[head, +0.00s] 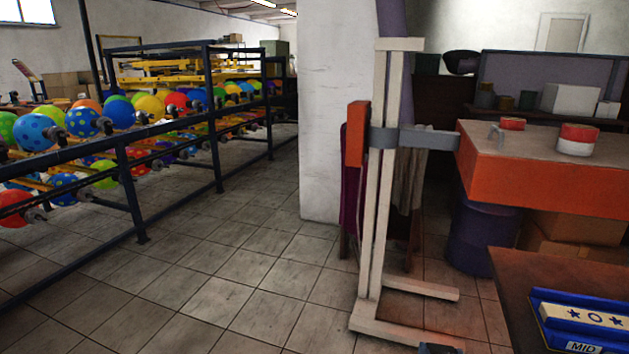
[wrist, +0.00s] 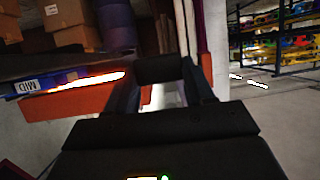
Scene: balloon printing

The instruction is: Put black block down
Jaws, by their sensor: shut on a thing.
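My gripper (wrist: 164,78) shows in the middle of the wrist view. Its two dark fingers are shut on the black block (wrist: 160,69), which spans the gap between them. The block is held in the air, and no surface is visible touching it. In the head view a small dark piece shows at the bottom edge, and I cannot tell whether it is part of my gripper; the block cannot be made out there.
A blue tray labelled MID (head: 580,322) lies on a brown table (head: 510,268) at the lower right. An orange-sided bench (head: 520,178) carries red-and-white tins (head: 578,141). A white stand (head: 378,190) is left of it. Balloon racks (head: 130,180) line the left; tiled floor between is clear.

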